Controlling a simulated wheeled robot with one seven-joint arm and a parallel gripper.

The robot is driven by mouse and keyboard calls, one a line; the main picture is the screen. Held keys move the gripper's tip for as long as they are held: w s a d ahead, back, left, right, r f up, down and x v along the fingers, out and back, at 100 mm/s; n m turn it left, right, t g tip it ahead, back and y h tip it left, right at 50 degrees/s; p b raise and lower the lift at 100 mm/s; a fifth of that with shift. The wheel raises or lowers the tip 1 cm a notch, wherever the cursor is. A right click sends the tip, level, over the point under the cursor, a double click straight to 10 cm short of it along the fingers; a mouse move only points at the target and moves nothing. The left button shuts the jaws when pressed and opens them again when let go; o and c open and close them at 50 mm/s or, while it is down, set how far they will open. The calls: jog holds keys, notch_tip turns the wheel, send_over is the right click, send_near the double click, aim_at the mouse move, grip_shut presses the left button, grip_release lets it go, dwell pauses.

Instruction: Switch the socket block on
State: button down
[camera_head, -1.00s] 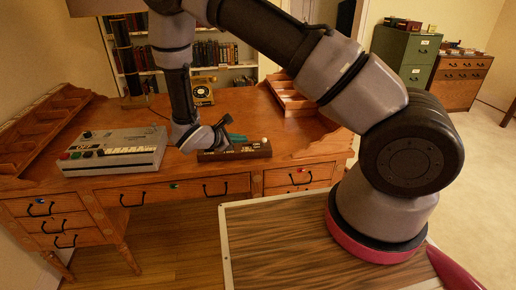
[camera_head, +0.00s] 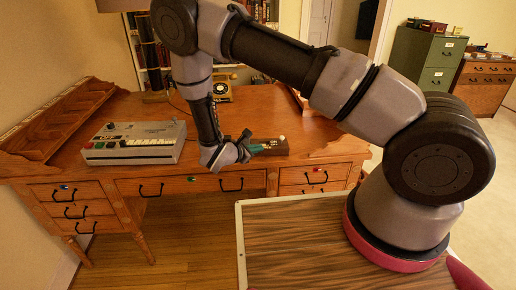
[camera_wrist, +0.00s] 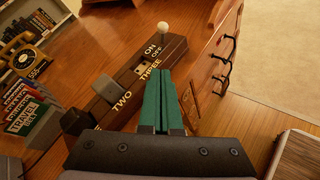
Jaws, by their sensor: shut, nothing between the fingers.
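The socket block (camera_head: 276,148) is a dark brown bar on the desk near its front edge. In the wrist view, the socket block (camera_wrist: 174,45) carries the words TWO, THREE, ON and OFF. A lever with a white ball knob (camera_wrist: 162,28) stands at its far end beside ON and OFF; the white knob also shows in the head view (camera_head: 282,138). Grey pieces sit on the block by TWO and THREE. My gripper (camera_wrist: 160,72) has its teal fingers together, empty, beside THREE, short of the knob. In the head view, my gripper (camera_head: 257,149) covers the block's left part.
A grey device with keys (camera_head: 135,142) stands left on the desk (camera_head: 205,168). A yellow telephone (camera_head: 221,90) and a row of books (camera_wrist: 24,108) are behind the block. Drawers with black handles (camera_wrist: 222,75) lie below the desk's front edge.

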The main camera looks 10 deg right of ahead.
aim_at(281, 140)
jog(key=x, duration=0.6)
jog(key=shift+d, duration=0.1)
jog(key=w+d, duration=0.1)
jog(key=d, duration=0.1)
jog(key=shift+w+d+r, duration=0.35)
jog(key=shift+d+r, duration=0.05)
jog(key=shift+w+d+r, duration=0.15)
jog(key=shift+w+d, duration=0.05)
jog(key=shift+d, duration=0.2)
jog(key=shift+w+r+n+g+y, duration=0.3)
jog(key=shift+w+r+g, duration=0.1)
jog(key=shift+g, duration=0.3)
jog(key=shift+w+d+r+n+g, duration=0.1)
jog(key=shift+w+r+n+g, duration=0.2)
jog(key=shift+g, duration=0.25)
jog(key=shift+w+d+r+n+g, duration=0.1)
jog(key=shift+w+n+g, duration=0.1)
jog(key=shift+w+g, duration=0.3)
jog(key=g, duration=0.1)
jog(key=w+n+g+y, duration=0.1)
jog(key=shift+w+r+g, duration=0.2)
jog(key=shift+w+g, duration=0.1)
jog(key=shift+g, duration=0.05)
jog(key=shift+r, duration=0.15)
